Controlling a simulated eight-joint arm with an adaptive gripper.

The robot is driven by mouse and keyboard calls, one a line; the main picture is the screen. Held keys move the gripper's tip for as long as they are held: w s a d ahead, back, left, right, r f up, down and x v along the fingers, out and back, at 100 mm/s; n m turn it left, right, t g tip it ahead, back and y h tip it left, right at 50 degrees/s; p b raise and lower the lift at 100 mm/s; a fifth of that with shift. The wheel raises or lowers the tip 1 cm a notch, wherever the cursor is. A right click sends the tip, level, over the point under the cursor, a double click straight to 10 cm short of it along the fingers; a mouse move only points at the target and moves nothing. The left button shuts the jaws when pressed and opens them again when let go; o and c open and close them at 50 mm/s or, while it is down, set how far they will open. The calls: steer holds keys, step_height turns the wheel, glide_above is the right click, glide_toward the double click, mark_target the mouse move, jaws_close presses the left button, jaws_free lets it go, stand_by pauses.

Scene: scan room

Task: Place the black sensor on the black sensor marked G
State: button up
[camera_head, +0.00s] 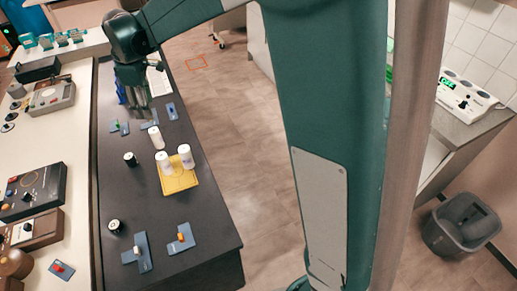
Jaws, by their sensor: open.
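My gripper (138,108) is open, pointing down over the far part of the dark table. Two small black cylinders with pale tops, which may be the black sensors, stand on the table. One black cylinder (130,160) is left of the yellow tray; the other black cylinder (115,227) is nearer the front left. Both stand apart from my gripper. No letter G is readable at this size. What lies directly beneath my gripper is partly hidden by its fingers.
A yellow tray (180,184) holds two white bottles; another white bottle (156,138) stands behind it. Blue-grey plates with coloured pegs lie around, including one with an orange peg (181,247). The dark table (165,215) has bare space in front of the tray. Instruments fill the left counter.

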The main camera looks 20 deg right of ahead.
steer(key=s+d+r+m+t, duration=0.1)
steer(key=s+d+r+m, duration=0.25)
steer(key=s+d, duration=0.5)
steer(key=s+d+r+m+t, duration=0.1)
steer(key=s+d+r+m, duration=0.2)
steer(key=s+d+r, duration=0.35)
steer(key=s+d+f+m+t, duration=0.1)
steer(key=s+d+f+m, duration=0.1)
steer(key=s, duration=0.5)
steer(key=s+d+f+m+t, duration=0.1)
steer(key=s+d+f+m, duration=0.2)
steer(key=s+d, duration=0.2)
steer(key=s+d+f+m+t, duration=0.1)
steer(key=s+d+f+m, duration=0.1)
steer(key=s, duration=0.9)
steer(key=shift+s+d+f+m+h, duration=0.15)
steer(key=shift+d+f+m+h, duration=0.25)
steer(key=shift+d, duration=0.7)
steer(key=shift+r, duration=0.15)
steer(key=shift+f+b, duration=1.3)
